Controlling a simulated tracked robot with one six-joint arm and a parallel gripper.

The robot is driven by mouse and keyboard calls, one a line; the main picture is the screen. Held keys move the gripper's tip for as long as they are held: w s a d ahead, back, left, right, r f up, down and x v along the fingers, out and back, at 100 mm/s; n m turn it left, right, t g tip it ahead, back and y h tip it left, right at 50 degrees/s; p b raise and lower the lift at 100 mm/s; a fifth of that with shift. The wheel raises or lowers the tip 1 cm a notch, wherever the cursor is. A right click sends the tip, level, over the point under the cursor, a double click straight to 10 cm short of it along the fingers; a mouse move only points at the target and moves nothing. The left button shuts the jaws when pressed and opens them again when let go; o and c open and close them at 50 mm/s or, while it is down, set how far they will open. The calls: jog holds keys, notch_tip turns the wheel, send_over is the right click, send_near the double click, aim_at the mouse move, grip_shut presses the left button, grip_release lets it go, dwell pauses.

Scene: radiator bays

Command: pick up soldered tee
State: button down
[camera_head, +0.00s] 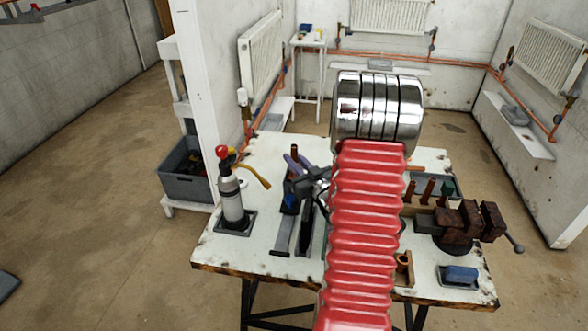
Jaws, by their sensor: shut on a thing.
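My gripper (304,184) shows as a grey and black shape just left of my red ribbed arm, over the middle of the workbench. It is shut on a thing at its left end. A short brown copper-coloured upright piece (294,154) shows at that end and looks like part of the soldered tee. My arm and the small size hide its full shape and the exact grip. I cannot tell whether it is clear of the bench.
The white workbench (228,252) carries a torch bottle (231,200) at left, grey trays below the gripper, a rusty vise (468,222) at right, several copper pieces (428,190) and a blue block (460,274). A white post (207,90) stands behind left. Floor at left is mostly clear.

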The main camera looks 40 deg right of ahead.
aim_at(295, 146)
jog(key=shift+r, duration=0.1)
notch_tip(295, 146, up, 10)
jog(key=shift+f, duration=0.1)
dwell(0.7)
jog(key=shift+s, duration=0.1)
dwell(0.5)
